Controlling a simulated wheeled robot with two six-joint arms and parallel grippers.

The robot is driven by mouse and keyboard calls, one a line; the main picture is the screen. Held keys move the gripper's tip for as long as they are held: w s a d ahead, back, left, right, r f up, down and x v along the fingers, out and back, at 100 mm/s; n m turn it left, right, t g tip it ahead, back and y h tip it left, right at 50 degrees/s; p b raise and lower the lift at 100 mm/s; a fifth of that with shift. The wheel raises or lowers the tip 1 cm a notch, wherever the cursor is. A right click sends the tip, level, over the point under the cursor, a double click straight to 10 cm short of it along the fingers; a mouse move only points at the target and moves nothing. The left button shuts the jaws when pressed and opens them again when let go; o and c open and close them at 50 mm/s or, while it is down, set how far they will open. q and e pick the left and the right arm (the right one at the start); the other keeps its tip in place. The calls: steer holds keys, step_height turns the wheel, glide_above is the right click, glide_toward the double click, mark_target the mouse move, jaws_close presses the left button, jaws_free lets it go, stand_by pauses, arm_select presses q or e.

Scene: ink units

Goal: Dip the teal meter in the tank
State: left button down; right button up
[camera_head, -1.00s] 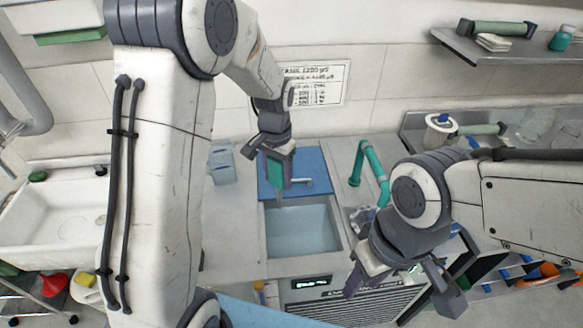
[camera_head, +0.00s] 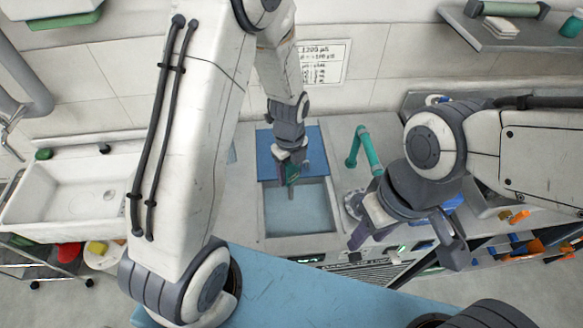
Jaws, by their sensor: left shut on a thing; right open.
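My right gripper (camera_head: 402,244) is open and empty, in front and to the right of the tank.
A teal bent pipe (camera_head: 366,150) stands right of the tank, near my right gripper. A white sink (camera_head: 75,190) is at the left. A wall shelf (camera_head: 490,38) is at upper right. A notice (camera_head: 325,62) hangs on the back wall.

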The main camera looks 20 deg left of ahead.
mark_target(291, 188)
arm_select(q)
steer(key=shift+s+d+m, duration=0.2)
steer(key=shift+s+m, duration=0.1)
steer(key=shift+m, duration=0.7)
steer(key=shift+d+f, duration=0.1)
steer(key=shift+f, duration=0.15)
step_height(291, 188, down, 6)
steer(key=b, duration=0.5)
step_height(291, 188, down, 7)
steer(key=b, duration=0.5)
steer(key=shift+f, duration=0.1)
stand_by(0.4)
step_height(291, 188, up, 13)
steer(key=p, duration=1)
steer(key=shift+f, duration=0.25)
stand_by(0.5)
